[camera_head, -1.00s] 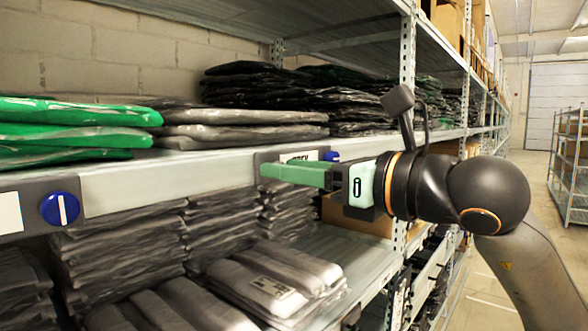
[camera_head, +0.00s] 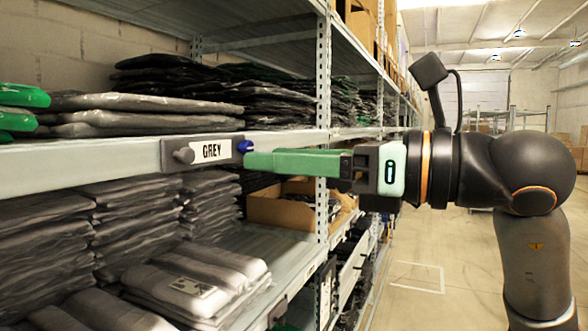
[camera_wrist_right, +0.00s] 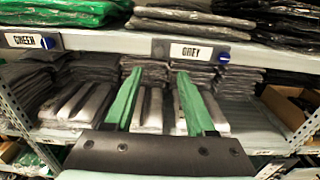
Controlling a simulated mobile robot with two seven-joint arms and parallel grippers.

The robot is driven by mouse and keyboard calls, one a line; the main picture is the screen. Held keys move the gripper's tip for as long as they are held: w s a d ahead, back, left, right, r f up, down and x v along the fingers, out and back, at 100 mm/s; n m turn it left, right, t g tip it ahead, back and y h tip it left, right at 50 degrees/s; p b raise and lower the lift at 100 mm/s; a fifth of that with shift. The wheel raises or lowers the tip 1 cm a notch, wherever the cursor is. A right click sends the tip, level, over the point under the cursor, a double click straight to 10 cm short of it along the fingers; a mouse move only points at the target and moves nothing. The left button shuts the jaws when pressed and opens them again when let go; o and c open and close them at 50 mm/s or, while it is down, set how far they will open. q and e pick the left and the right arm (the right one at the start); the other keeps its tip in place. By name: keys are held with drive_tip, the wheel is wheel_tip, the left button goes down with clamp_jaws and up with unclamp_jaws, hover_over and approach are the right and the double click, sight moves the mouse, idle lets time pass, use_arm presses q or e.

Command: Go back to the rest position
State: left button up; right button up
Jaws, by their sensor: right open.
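My right gripper (camera_head: 250,161) reaches in from the right in the head view, its green fingers pointing left toward the shelf front. The fingertips show near the shelf edge, just right of the GREY label (camera_head: 211,151) and its blue button (camera_head: 245,146). In the right wrist view, the two green fingers of my right gripper (camera_wrist_right: 160,80) stand apart with nothing held between them. Behind them are stacks of grey bagged garments (camera_wrist_right: 78,103) on the lower shelf. My left gripper is not in view.
The shelf's front edge (camera_head: 90,165) runs along the left, with green bags (camera_head: 22,96) and dark bags (camera_head: 190,75) on it. An upright post (camera_head: 323,120) and a cardboard box (camera_head: 280,209) stand beyond the fingers. The aisle floor (camera_head: 430,250) at right is free.

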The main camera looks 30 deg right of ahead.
drive_tip(key=shift+s+d, duration=0.35)
drive_tip(key=shift+s, duration=0.1)
